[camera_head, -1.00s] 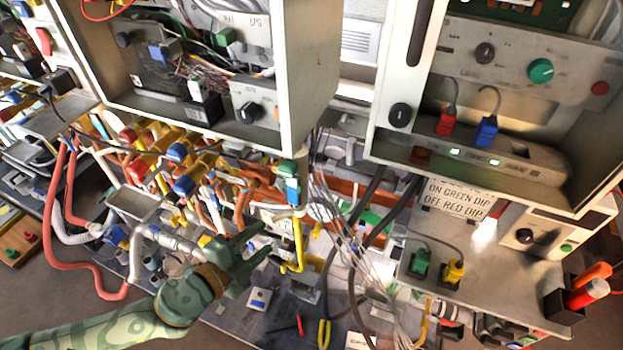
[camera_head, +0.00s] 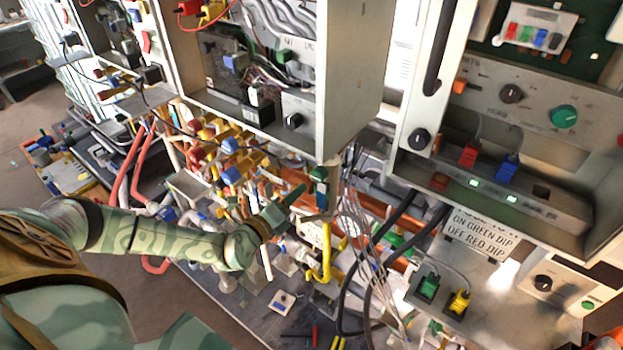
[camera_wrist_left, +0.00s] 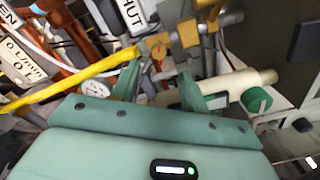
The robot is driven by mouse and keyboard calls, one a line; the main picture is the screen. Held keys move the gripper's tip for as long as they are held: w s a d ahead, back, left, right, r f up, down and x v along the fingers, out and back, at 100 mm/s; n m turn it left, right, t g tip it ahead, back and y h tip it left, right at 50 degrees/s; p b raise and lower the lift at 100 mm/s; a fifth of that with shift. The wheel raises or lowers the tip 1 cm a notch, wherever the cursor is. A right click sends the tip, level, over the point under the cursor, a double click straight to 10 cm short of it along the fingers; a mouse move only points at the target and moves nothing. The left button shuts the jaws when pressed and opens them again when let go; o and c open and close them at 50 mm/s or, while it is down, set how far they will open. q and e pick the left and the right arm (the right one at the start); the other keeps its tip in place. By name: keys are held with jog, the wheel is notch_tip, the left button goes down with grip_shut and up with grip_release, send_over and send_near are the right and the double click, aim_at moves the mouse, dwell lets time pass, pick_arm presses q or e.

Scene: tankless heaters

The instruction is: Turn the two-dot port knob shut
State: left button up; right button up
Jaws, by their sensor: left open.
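I cannot tell which knob is the two-dot one; dot marks are too small to read. In the head view, candidate knobs are a black knob (camera_head: 511,93) and a green knob (camera_head: 564,116) on the right cabinet's panel, and a black knob (camera_head: 293,121) in the middle cabinet. My left gripper (camera_head: 285,212) is beside the yellow pipe (camera_head: 326,252), below the middle cabinet. In the left wrist view its open fingers (camera_wrist_left: 160,82) have yellow fittings (camera_wrist_left: 158,50) beyond them. A green round knob (camera_wrist_left: 257,100) is right of the fingers. My right gripper is out of view.
In the wrist view a partly cut-off sign (camera_wrist_left: 132,14) reads "HUT". A green-and-blue fitting (camera_head: 320,188) hangs under the middle cabinet's corner, close to my gripper. Pipes and loose grey wires (camera_head: 362,235) crowd the bench. A lettered sign (camera_head: 478,235) hangs below the right cabinet.

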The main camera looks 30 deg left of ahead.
pick_arm(q)
jog(key=w, duration=0.7)
jog(key=shift+w+d, duration=0.2)
grip_shut()
